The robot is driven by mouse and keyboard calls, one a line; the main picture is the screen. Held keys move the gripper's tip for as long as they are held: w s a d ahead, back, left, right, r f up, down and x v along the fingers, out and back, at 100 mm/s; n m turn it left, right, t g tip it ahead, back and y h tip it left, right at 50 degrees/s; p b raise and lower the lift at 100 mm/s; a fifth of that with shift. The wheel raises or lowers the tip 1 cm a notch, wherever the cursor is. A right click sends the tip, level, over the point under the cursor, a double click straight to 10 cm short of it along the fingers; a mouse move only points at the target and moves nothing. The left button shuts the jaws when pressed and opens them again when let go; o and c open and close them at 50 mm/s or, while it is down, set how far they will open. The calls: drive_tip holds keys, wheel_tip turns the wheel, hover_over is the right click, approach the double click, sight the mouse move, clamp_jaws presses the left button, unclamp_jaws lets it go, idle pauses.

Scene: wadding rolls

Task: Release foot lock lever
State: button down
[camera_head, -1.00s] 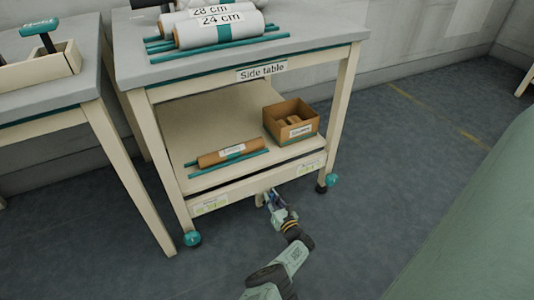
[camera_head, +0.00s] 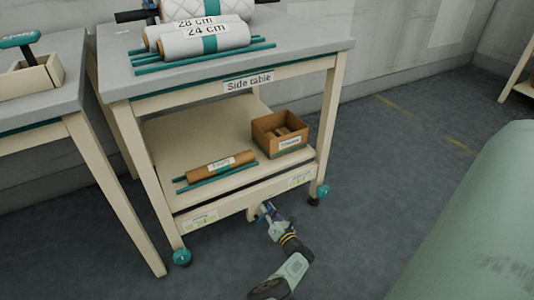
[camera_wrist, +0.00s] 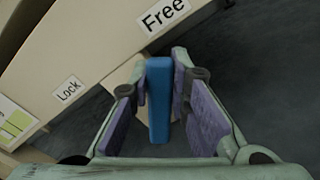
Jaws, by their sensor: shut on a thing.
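The foot lock lever (camera_wrist: 159,100) is a blue bar below the front edge of the side table's lower shelf. In the wrist view it stands between the two purple finger pads, and my gripper (camera_wrist: 158,108) is shut on it. In the head view my gripper (camera_head: 266,212) is low at the front of the side table (camera_head: 228,93), and the lever is mostly hidden by it. A "Free" label (camera_wrist: 164,16) is above the lever, and a "Lock" label (camera_wrist: 68,90) is to the left.
White rolls (camera_head: 205,39) lie on the table top. A brown roll (camera_head: 221,167) and a cardboard box (camera_head: 280,133) sit on the lower shelf. Teal casters stand at the front left (camera_head: 182,257) and right (camera_head: 322,191). Another table (camera_head: 45,105) is at left. Floor in front is clear.

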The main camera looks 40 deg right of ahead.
drive_tip(key=shift+w, duration=0.1)
drive_tip(key=c, duration=1.5)
unclamp_jaws()
drive_tip(key=shift+r, duration=0.1)
